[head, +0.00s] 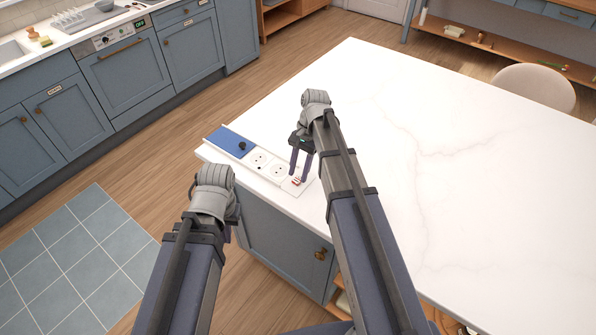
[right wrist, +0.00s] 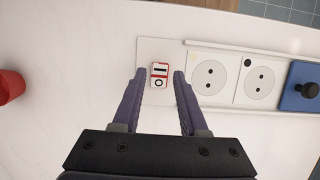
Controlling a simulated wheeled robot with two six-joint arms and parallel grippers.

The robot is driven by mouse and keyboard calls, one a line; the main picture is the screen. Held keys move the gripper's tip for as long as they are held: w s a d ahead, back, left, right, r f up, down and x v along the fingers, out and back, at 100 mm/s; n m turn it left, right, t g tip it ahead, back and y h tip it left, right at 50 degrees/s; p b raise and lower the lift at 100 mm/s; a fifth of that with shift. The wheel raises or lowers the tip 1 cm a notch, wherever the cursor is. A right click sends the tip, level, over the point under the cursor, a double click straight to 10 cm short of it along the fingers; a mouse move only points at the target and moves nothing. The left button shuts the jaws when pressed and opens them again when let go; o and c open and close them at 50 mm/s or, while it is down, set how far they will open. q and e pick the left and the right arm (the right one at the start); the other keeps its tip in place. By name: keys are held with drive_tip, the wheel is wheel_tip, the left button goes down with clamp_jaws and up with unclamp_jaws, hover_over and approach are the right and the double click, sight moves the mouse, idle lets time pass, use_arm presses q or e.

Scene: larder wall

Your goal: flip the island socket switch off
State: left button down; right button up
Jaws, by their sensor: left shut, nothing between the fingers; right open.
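The island socket switch (head: 296,182) is a small red-framed white rocker on a white plate at the near left corner of the island. In the right wrist view the switch (right wrist: 159,75) shows a bar mark and a ring mark; I cannot tell which side is pressed. My right gripper (head: 299,174) is open, its fingers pointing down over the plate. In the right wrist view its fingertips (right wrist: 158,76) lie either side of the switch, with nothing held. My left gripper (head: 229,234) is shut and empty, low at the left beside the island, mostly hidden by its own arm.
Two round white sockets (head: 268,164) and a blue panel (head: 231,141) with a black knob (head: 242,146) continue the strip along the island edge. A red object (right wrist: 10,86) stands at the left in the right wrist view. The white worktop (head: 430,150) is mostly clear.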

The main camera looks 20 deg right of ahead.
drive_tip(key=p+v, duration=0.5)
drive_tip(key=v, duration=0.1)
drive_tip(key=shift+r, duration=0.15)
drive_tip(key=s+a+f+n+t+h, duration=0.1)
drive_tip(key=s+a+n+h, duration=0.3)
drive_tip(key=s+a+n, duration=0.9)
drive_tip(key=s+n+t, duration=0.1)
drive_tip(key=s, duration=0.2)
drive_tip(key=shift+s+a, duration=0.2)
drive_tip(key=shift+c, duration=0.4)
